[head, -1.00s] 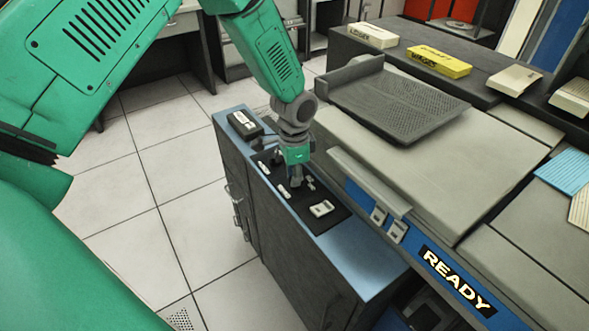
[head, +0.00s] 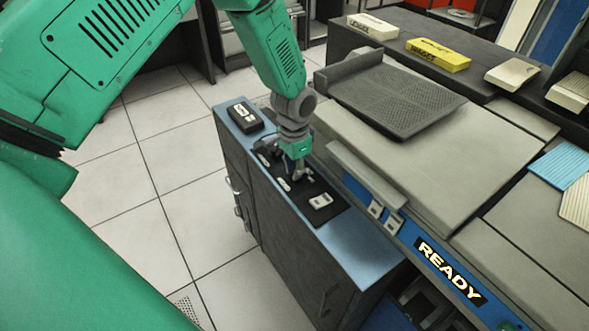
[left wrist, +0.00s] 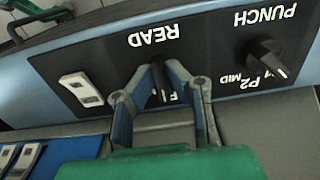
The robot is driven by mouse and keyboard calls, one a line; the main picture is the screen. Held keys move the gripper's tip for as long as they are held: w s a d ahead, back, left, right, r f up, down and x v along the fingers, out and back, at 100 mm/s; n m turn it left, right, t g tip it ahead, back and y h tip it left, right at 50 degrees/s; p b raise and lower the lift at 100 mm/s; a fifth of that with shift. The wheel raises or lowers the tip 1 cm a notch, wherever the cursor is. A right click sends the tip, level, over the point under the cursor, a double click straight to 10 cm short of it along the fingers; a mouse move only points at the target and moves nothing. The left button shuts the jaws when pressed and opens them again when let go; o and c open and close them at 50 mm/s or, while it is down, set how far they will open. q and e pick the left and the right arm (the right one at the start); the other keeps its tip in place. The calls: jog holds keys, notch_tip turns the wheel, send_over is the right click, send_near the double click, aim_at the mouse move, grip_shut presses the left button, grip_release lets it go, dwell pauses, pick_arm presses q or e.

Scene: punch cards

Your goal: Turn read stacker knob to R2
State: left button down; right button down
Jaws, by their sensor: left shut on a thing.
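The dark panel (head: 327,210) with the knobs lies on the blue cabinet top; it also shows upside down in the left wrist view (left wrist: 110,60). The READ stacker knob (left wrist: 157,92) is a small black knob below the READ label, mostly hidden by the fingers. My left gripper (head: 298,178) reaches down onto the panel from above. In the left wrist view its fingers (left wrist: 158,82) are on either side of the READ knob and shut on it. The position labels around this knob are mostly covered, so its setting cannot be read. My right gripper is not in view.
The PUNCH knob (left wrist: 268,58) is beside it, with P2 and MID labels. A white rocker switch (head: 320,201) sits on the same panel. A black box (head: 244,117) lies at the cabinet's far end. The grey machine housing (head: 420,165) rises close on the right.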

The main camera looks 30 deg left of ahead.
pick_arm(q)
jog(key=c, duration=1.6)
grip_release()
jog(key=shift+w, duration=0.15)
notch_tip(320, 180, up, 12)
jog(key=shift+a+f, duration=0.1)
